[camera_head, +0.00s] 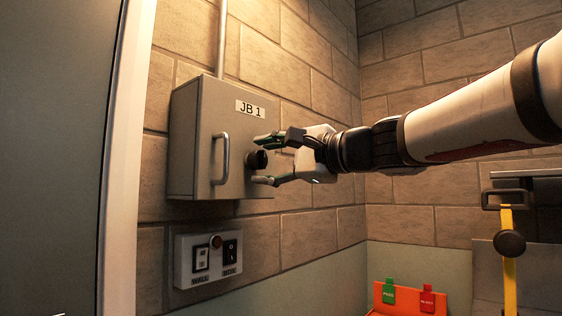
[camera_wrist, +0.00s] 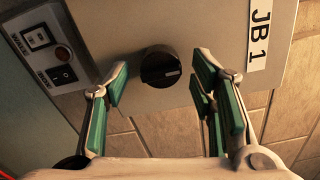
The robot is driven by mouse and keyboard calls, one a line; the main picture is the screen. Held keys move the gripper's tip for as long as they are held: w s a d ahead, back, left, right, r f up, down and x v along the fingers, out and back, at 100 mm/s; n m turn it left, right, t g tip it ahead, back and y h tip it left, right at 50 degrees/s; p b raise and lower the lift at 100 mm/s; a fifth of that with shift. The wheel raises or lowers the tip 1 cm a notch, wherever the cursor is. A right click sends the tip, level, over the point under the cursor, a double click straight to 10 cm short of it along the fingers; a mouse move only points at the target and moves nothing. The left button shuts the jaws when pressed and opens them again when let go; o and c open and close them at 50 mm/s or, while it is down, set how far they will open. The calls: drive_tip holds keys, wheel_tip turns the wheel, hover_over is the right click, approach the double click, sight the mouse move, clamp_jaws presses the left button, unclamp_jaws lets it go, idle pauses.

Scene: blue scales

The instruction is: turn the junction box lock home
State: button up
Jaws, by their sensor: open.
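The junction box (camera_head: 205,125) is a grey wall box labelled JB 1, with its door shut. Its lock is a round black knob (camera_head: 257,160) near the door's right edge. In the wrist view the knob (camera_wrist: 160,67) shows a ridge lying roughly crosswise, with a pale mark at its right end. My gripper (camera_head: 268,161) is in front of the door, one finger above the knob and one below. In the wrist view its green-padded fingers (camera_wrist: 162,80) stand open on either side of the knob, with gaps on both sides. Nothing is held.
A bar handle (camera_head: 221,158) stands out from the door left of the knob. A switch panel (camera_head: 207,257) with a red-brown button is on the wall below the box. A conduit (camera_head: 221,40) runs up from the box. An orange holder (camera_head: 408,300) with green and red tags is lower right.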

drive_tip(key=v, duration=1.1)
drive_tip(key=shift+s+d, duration=0.1)
drive_tip(key=shift+s, duration=0.05)
drive_tip(key=s+d+f+n+g+h, duration=0.1)
drive_tip(key=s+f+n+g+h, duration=0.2)
drive_tip(key=s+f, duration=0.7)
drive_tip(key=s+d+f+n+g+h, duration=0.3)
drive_tip(key=s+f, duration=0.4)
drive_tip(key=f, duration=0.8)
drive_tip(key=s+d+f+n+g+h, duration=0.4)
drive_tip(key=s+d+f+h, duration=0.4)
drive_tip(key=s+d+f, duration=0.55)
wheel_tip(320, 180, up, 21)
drive_tip(key=a+t+p, duration=0.2)
drive_tip(key=t+p, duration=0.1)
drive_tip(key=p, duration=1.7)
drive_tip(key=shift+s+p, duration=0.25)
drive_tip(key=shift+p, duration=0.05)
drive_tip(key=shift+a+r, duration=0.15)
